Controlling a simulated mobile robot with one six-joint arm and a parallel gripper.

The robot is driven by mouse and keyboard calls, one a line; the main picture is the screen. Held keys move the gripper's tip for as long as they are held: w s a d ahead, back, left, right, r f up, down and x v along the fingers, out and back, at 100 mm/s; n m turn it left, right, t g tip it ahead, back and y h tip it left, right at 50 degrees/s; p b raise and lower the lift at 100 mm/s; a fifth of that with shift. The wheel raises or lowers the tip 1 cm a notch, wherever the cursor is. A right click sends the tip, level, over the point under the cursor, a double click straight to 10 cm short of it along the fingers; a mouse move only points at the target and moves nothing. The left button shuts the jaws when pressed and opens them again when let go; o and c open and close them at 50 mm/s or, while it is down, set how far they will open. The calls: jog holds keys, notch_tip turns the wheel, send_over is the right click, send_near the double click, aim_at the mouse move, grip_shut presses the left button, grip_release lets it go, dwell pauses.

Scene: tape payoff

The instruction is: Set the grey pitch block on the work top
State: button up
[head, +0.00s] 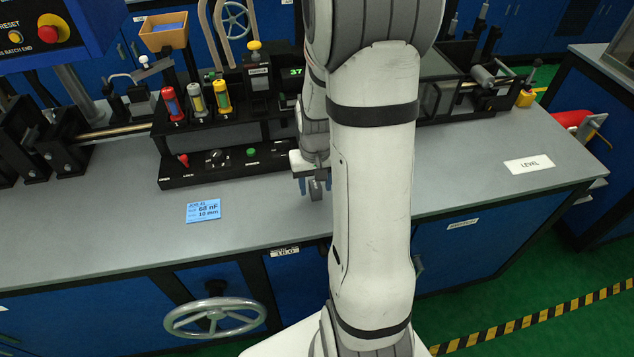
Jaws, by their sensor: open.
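My gripper (314,185) points down over the grey work top (420,190), just left of my forearm and near the front edge. Its blue-tipped fingers are apart. A small grey piece (316,190) shows between the fingertips; it looks like the grey pitch block, low at the work top. I cannot tell whether it touches the surface or a finger. My forearm hides the area to the right.
A blue job card (203,211) lies left of my gripper. A white LEVEL plate (529,164) lies at right. Bare work top surrounds the card.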

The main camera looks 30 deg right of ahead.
aim_at(315, 185)
jog(key=shift+r, duration=0.1)
notch_tip(315, 185, up, 12)
jog(key=s+a+r+n+t, duration=0.2)
jog(key=s+a+r, duration=0.3)
jog(key=s+a, duration=0.6)
jog(key=shift+s+a+n+t, duration=0.4)
jog(key=shift+s+n, duration=0.2)
jog(key=shift+s, duration=0.1)
jog(key=shift+c, duration=0.2)
jog(key=shift+c, duration=1)
